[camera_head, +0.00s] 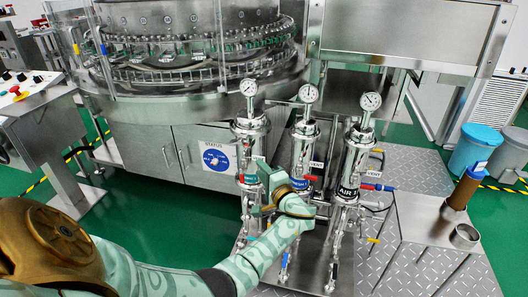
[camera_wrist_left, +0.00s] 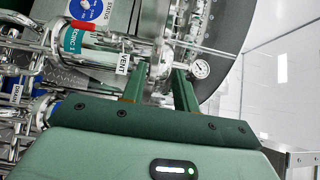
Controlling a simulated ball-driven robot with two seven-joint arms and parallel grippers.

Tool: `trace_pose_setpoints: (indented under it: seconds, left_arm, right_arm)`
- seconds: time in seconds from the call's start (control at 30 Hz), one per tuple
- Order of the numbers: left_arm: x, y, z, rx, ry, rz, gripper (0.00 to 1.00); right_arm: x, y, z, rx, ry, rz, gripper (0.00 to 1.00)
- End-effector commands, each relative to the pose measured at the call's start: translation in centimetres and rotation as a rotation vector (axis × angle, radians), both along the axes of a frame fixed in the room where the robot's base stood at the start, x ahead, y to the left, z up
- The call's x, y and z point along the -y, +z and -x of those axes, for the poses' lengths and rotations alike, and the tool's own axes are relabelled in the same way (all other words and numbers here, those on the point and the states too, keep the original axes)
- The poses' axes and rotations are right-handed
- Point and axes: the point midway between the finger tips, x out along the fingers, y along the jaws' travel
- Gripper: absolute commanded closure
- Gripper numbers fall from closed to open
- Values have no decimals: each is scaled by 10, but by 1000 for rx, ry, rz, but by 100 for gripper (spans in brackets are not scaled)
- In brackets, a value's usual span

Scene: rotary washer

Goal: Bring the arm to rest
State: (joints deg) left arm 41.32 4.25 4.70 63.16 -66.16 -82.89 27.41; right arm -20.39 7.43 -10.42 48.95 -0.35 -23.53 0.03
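My left arm (camera_head: 270,245) reaches in from the lower left with pale green links. My left gripper (camera_head: 262,190) is in front of the steel filter columns, at the height of their coloured handles. In the left wrist view the gripper (camera_wrist_left: 160,80) shows two green fingers apart, with nothing held between them. A column with a teal label and a VENT tag (camera_wrist_left: 123,64) lies beyond the fingers. I cannot tell whether the gripper touches any pipework. My right gripper is not in view.
Three steel columns with gauges (camera_head: 309,95) stand close around the gripper. The rotary washer (camera_head: 190,50) is behind them, with a blue status sign (camera_head: 215,160) on its cabinet. A steel table (camera_head: 430,222) stands at right. Green floor (camera_head: 140,220) is open at left.

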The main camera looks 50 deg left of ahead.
Motion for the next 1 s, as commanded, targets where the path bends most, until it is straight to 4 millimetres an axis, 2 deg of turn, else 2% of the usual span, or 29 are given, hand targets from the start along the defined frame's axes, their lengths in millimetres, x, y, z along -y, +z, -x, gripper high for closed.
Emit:
trace_pose_setpoints:
  seconds: [0.37, 0.47, 0.57, 0.6, 0.67, 0.7, 0.77, 0.8, 0.87, 0.9, 0.97, 1.0]
  left_arm:
    - [0, 0, 0, -1, 0, 0, 70]
    - [2, -5, -7, -19, -36, 24, 70]
    - [14, -43, -26, -36, -154, 185, 70]
    - [25, -66, -35, -44, -221, 278, 70]
    - [49, -106, -36, -67, -323, 438, 70]
    - [68, -132, -26, -88, -383, 545, 70]
    - [97, -170, -1, -115, -451, 700, 70]
    - [115, -193, 21, -127, -482, 797, 70]
    - [139, -223, 60, -144, -506, 931, 70]
    - [154, -240, 90, -151, -511, 1012, 70]
    - [173, -261, 138, -160, -501, 1123, 70]
    - [184, -272, 172, -165, -485, 1189, 70]
  right_arm:
    - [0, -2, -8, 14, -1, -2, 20]
    - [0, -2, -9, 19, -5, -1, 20]
    - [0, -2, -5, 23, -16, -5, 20]
    - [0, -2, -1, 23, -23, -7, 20]
    - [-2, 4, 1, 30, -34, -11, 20]
    - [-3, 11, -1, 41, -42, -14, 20]
    - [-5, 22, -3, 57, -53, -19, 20]
    - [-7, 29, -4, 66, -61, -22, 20]
    - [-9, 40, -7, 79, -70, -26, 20]
    - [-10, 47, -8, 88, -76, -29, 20]
    - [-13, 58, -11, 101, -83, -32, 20]
    - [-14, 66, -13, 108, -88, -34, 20]
